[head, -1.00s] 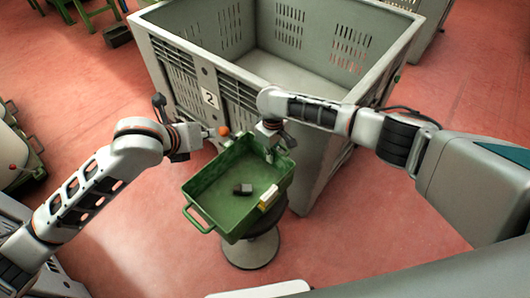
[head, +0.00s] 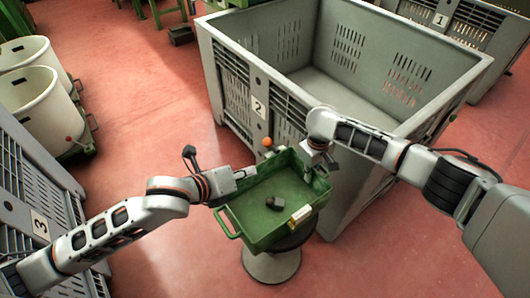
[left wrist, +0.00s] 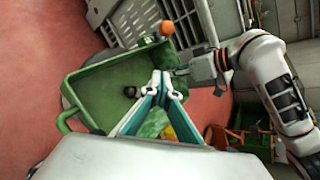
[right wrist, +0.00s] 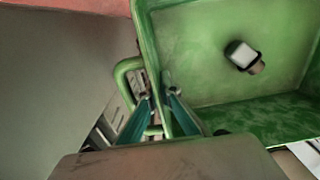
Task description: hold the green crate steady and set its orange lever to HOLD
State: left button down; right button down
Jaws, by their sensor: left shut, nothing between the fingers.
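The green crate (head: 251,236) sits on a round grey stool beside the large grey bin. An orange ball knob (head: 267,142), the lever's end, stands above its far rim; it also shows in the left wrist view (left wrist: 167,28). No HOLD mark is readable. My left gripper (head: 248,172) is shut and empty at the crate's far left side, short of the knob; its fingertips (left wrist: 161,74) show over the crate. My right gripper (right wrist: 160,93) has its fingers on either side of the crate's wall, near a green loop handle (right wrist: 122,75), apparently closed on the wall.
A dark block with a light face (right wrist: 243,56) lies inside the crate. A yellow and white label (head: 300,215) is at its near right edge. The large grey bin (head: 258,107) marked 2 stands close behind. The red floor at front left is open.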

aim_at(268, 143)
pick_arm(q)
jog(key=w+d+f, duration=0.4)
jog(key=w, duration=0.6)
jog(key=shift+d+r, duration=0.1)
dwell(0.4)
jog(key=shift+w+d+r, duration=0.1)
jog(key=shift+w+d, duration=0.05)
jog(key=shift+d, duration=0.05)
